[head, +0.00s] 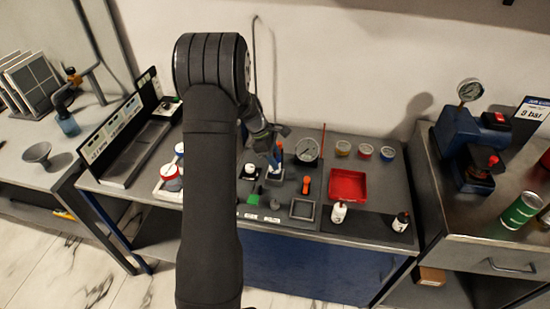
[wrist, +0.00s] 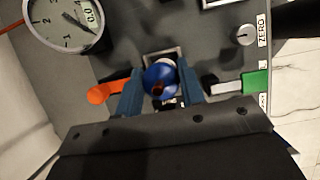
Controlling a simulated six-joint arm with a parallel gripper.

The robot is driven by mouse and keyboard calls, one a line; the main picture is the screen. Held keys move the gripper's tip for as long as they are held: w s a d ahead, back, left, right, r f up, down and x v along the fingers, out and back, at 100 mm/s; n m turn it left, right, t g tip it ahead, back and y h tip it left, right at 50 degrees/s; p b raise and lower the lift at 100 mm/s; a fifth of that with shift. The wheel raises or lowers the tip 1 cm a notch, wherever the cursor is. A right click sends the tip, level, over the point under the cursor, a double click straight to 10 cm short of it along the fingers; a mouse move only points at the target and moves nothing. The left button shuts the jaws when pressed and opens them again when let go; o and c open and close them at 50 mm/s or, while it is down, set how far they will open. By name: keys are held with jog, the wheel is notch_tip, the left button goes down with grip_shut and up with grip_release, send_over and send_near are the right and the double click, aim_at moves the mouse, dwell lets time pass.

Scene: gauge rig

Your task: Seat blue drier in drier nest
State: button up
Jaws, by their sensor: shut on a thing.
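The blue drier (wrist: 160,79) is a round blue body with a small dark reddish spot on top, seen from above in the wrist view. My gripper (wrist: 162,88) is shut on it, with one blue finger on each side. My gripper (head: 274,158) is low over the middle of the bench in the head view. The drier nest looks like the square grey frame (wrist: 162,55) showing just past the drier. The drier covers most of it. I cannot tell whether the drier is above the nest or inside it.
An orange handle (wrist: 98,95) and a green handle (wrist: 256,83) lie close on either side of my fingers. A gauge (wrist: 62,22) and a zero knob (wrist: 245,36) are nearby. A red tray (head: 347,186) and an empty square frame (head: 303,208) lie to the right.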

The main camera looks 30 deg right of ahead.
jog(key=shift+f, duration=1.4)
jog(key=shift+r, duration=1.1)
jog(key=shift+f, duration=1.2)
dwell(0.7)
jog(key=o, duration=1.3)
jog(key=shift+w+r, duration=0.15)
jog(key=shift+r, duration=0.1)
jog(key=v, duration=1.7)
jog(key=shift+a, duration=0.2)
